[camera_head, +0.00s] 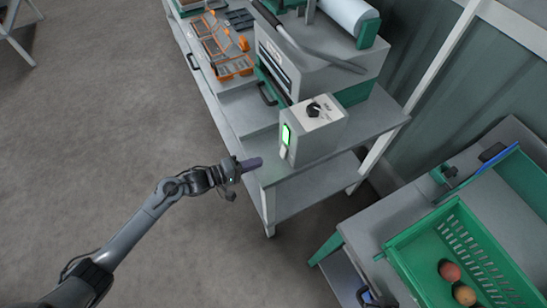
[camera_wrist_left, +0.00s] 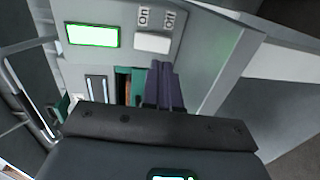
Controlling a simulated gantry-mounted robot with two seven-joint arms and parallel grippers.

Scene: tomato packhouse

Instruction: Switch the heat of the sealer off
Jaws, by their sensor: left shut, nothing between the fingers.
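The sealer control box (camera_head: 318,135) is a pale grey box at the near end of the bench, with a black knob (camera_head: 313,109) on top. Its front has a lit green display (camera_head: 286,135) and a white switch (camera_head: 283,152). In the left wrist view the switch (camera_wrist_left: 152,42) sits beside the lit display (camera_wrist_left: 91,35), by the labels "On" and "Off"; I cannot tell which side is pressed. My left gripper (camera_head: 251,164) is shut and empty, just left of the box front and apart from it. Its purple fingers (camera_wrist_left: 164,88) show below the switch in the wrist view.
The larger sealer body (camera_head: 320,65) with a roll (camera_head: 349,14) stands behind the box. Orange trays (camera_head: 222,45) lie farther along the bench. A green crate (camera_head: 400,262) with tomatoes is at the lower right. The floor left of the bench is clear.

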